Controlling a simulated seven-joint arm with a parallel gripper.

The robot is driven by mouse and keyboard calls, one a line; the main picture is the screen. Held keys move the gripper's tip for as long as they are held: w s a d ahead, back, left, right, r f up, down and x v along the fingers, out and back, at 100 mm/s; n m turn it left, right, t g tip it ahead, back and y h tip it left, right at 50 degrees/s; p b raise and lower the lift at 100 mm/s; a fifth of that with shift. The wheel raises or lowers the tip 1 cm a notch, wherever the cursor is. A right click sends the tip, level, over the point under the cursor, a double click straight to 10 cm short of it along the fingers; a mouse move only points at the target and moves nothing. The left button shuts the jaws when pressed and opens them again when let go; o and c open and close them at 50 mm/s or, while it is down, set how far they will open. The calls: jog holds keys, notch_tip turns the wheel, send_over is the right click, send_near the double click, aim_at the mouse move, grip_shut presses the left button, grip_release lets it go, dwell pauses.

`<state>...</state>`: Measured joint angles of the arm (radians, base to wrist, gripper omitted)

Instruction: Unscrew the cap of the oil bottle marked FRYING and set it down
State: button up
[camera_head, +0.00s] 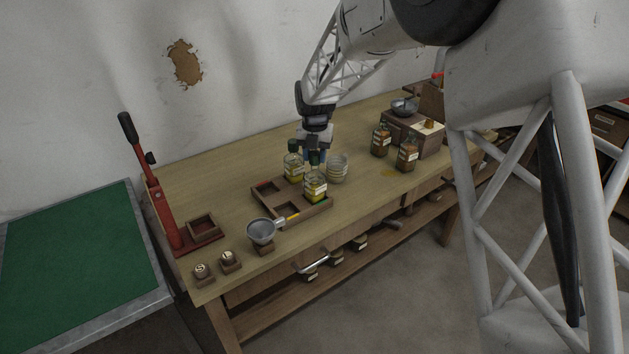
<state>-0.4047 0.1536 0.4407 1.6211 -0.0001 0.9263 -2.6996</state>
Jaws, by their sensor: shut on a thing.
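Two glass bottles of yellow oil with pale labels stand at the wooden tray. One (294,168) is at the back, and the other (315,188) is at the front right. The lettering is too small to read, so I cannot tell which is marked FRYING. The back bottle has a dark green cap (293,145). My gripper (315,156) points down over the front bottle, shut on its dark green cap (314,160). The fingers partly hide this cap, and I cannot tell whether it is still seated on the neck.
The compartmented tray (262,202) has free cells. Stacked glass bowls (338,168) stand close right of the bottles. A funnel (262,231) is at the front edge. Two brown bottles (407,153) stand farther right. A red lever press (163,205) is at left. The back-left tabletop is clear.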

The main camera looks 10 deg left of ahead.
aim_at(315, 152)
jog(key=shift+r, duration=0.65)
dwell(0.8)
jog(key=shift+r, duration=1.7)
jog(key=shift+r, duration=0.1)
jog(key=shift+w, duration=0.15)
jog(key=w+a+f+m, duration=0.2)
jog(key=w+f, duration=0.3)
jog(key=w, duration=0.5)
jog(key=w+a+f+m, duration=0.2)
jog(key=w+f, duration=0.3)
jog(key=w, duration=0.5)
jog(key=shift+f+m, duration=0.3)
jog(key=shift+m, duration=0.3)
jog(key=shift+w+a, duration=0.1)
jog(key=shift+f, duration=3.15)
